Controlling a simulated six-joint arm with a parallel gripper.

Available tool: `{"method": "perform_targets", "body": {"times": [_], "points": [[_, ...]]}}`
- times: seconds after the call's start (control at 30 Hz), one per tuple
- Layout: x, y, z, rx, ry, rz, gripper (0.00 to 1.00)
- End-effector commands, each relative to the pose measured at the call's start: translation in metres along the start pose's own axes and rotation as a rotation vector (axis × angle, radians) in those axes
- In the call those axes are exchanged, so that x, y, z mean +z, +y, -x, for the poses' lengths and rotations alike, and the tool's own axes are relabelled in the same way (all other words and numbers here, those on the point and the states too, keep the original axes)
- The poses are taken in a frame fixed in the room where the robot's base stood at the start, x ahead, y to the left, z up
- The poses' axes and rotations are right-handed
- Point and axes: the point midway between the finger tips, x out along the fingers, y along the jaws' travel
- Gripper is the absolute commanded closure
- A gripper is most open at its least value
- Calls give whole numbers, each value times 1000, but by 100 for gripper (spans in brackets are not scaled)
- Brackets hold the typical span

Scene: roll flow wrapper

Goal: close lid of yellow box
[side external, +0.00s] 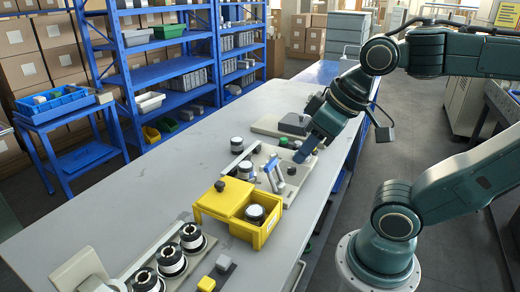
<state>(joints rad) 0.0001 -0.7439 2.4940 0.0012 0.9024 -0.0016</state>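The yellow box (262,234) stands on the grey table near the middle of the side external view. Its yellow lid (228,201) covers the left part of the box and carries a dark knob (219,186). My gripper (302,156) is up and to the right of the box, over the work fixture and apart from the lid. It points down and left. Its fingers are too small to tell whether they are open or shut.
A fixture plate (289,190) with blue and grey parts sits just behind the box. A roll (237,145) stands farther back. The table (130,215) is clear on the left.

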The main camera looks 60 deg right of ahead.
Motion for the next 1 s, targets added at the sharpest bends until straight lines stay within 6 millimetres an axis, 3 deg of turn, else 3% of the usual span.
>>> {"method": "perform_targets", "body": {"times": [0.03,0.13,0.57,1.0], "points": [[-2,0,0,1,-4,0,82],[-10,2,1,5,-18,1,100],[-81,14,-2,36,-149,12,100],[-161,27,-36,55,-305,18,100]]}}
